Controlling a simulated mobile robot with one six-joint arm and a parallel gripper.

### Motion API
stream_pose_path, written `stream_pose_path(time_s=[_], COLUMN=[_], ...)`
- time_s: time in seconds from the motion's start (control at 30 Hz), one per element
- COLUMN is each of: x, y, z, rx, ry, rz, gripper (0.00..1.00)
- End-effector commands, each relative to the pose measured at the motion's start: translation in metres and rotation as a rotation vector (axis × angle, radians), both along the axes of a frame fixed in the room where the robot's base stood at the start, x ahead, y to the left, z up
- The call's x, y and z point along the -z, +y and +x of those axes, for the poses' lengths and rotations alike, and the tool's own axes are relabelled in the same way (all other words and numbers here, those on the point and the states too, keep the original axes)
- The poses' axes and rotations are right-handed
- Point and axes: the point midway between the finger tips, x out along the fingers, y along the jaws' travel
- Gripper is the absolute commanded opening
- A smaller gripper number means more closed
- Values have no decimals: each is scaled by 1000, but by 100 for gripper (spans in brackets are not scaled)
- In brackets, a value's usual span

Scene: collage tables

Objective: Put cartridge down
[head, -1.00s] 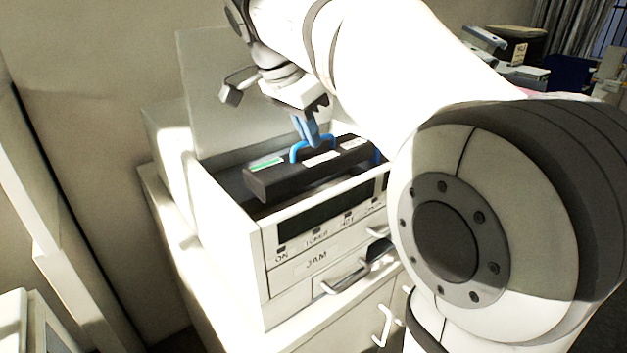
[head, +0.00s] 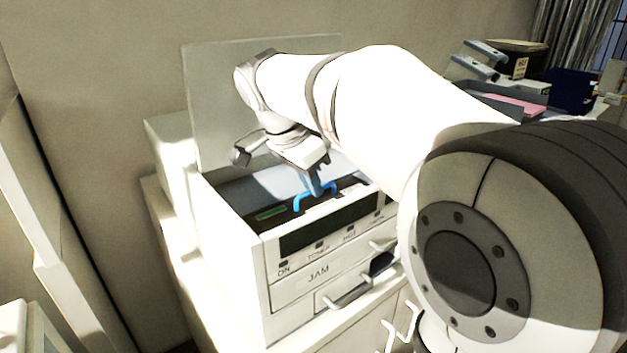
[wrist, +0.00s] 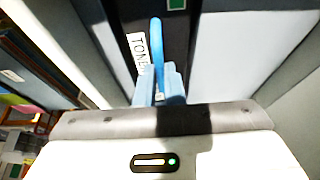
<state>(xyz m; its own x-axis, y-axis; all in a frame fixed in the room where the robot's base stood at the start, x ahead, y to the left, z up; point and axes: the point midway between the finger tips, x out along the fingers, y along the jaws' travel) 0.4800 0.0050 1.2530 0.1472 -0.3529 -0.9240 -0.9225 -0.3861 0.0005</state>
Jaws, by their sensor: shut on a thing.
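The black toner cartridge (head: 270,214) with a green label and a blue handle (head: 312,193) sits low inside the open top of the white printer (head: 225,210). Its front side is hidden behind the printer's front wall. My gripper (head: 315,190) is shut on the blue handle from above. In the wrist view, the fingers (wrist: 158,90) pinch the blue handle, and the dark cartridge (wrist: 150,18) with its white "TONE…" label lies beneath. I cannot tell whether the cartridge touches the printer's floor.
The printer's raised lid (head: 215,100) stands behind the bay. Printer walls surround the cartridge closely. A cabinet (head: 370,325) with handles supports the printer. Binders, boxes and a pink-topped tray (head: 520,103) stand at the back right.

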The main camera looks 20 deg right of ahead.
Motion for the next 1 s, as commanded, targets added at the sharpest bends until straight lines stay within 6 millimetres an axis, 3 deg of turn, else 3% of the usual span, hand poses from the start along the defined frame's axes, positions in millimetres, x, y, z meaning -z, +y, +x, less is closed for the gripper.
stream_pose_path(time_s=[0.03,0.1,0.33,0.57,0.73,1.0], x=[2,2,2,1,-11,-64], y=[0,0,0,-1,1,22], z=[0,0,0,0,0,-8], rx=[1,1,1,1,1,0], ry=[-2,0,0,0,-4,-5], rz=[0,0,0,0,0,1], gripper=[0,12,30,30,30,30])
